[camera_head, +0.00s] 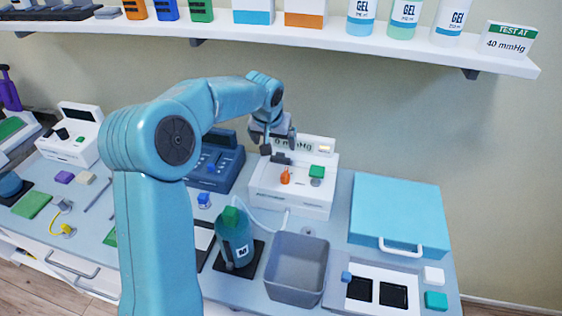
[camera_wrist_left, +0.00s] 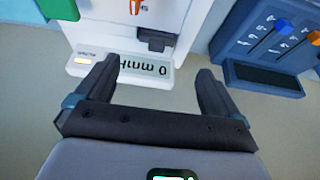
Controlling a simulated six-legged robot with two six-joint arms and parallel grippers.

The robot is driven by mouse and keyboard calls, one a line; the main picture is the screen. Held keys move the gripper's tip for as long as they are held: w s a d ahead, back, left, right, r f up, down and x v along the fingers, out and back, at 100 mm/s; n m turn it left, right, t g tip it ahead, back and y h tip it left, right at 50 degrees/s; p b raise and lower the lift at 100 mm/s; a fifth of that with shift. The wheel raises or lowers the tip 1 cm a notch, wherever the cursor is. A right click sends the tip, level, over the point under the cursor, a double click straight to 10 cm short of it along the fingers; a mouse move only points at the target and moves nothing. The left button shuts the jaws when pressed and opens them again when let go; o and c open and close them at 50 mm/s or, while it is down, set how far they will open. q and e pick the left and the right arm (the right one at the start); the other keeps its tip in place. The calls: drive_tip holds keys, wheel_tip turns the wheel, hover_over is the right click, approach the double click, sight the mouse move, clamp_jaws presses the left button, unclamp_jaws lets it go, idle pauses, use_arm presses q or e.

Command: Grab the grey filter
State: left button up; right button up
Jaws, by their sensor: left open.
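A dark grey block, which looks like the grey filter (camera_head: 281,158), sits at the upper left of the white pressure device (camera_head: 262,187). In the left wrist view the dark grey block (camera_wrist_left: 154,40) shows on the device face, just beyond the display. My left gripper (camera_head: 279,147) is open and empty above the back of the device. In the left wrist view its two fingers (camera_wrist_left: 158,70) stand wide apart on either side of the display, short of the block. I cannot tell the exact gap in height. My right gripper is not in view.
An orange knob (camera_head: 285,176) and a green block (camera_head: 316,171) sit near the grey block. A blue device (camera_head: 216,163) stands close on the left. A green bottle (camera_head: 235,238) and grey bin (camera_head: 296,266) stand in front. A shelf (camera_head: 330,38) hangs above.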

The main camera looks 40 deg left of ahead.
sight(280, 154)
use_arm(q)
drive_tip(key=x, duration=0.4)
drive_tip(key=shift+w+a+f, duration=0.1)
drive_tip(key=shift+w+f, duration=0.05)
drive_tip(key=shift+w, duration=0.25)
drive_tip(key=shift+w+a+f+p, duration=0.15)
drive_tip(key=shift+f+p, duration=0.1)
drive_tip(key=shift+p, duration=0.15)
drive_tip(key=shift+d+f+p, duration=0.2)
drive_tip(key=shift+f+p, duration=0.55)
drive_tip(key=x, duration=0.2)
drive_tip(key=shift+w+a+f, duration=0.1)
drive_tip(key=shift+w+f, duration=0.15)
drive_tip(key=shift+w, duration=0.15)
drive_tip(key=shift+w+a+f, duration=0.15)
drive_tip(key=shift+f, duration=0.1)
drive_tip(key=shift+s+d+r, duration=0.2)
drive_tip(key=shift+s+r, duration=0.15)
drive_tip(key=shift+s, duration=0.05)
drive_tip(key=shift+c, duration=0.6)
drive_tip(key=c, duration=0.6)
drive_tip(key=shift+w+f, duration=0.15)
drive_tip(key=c, duration=0.7)
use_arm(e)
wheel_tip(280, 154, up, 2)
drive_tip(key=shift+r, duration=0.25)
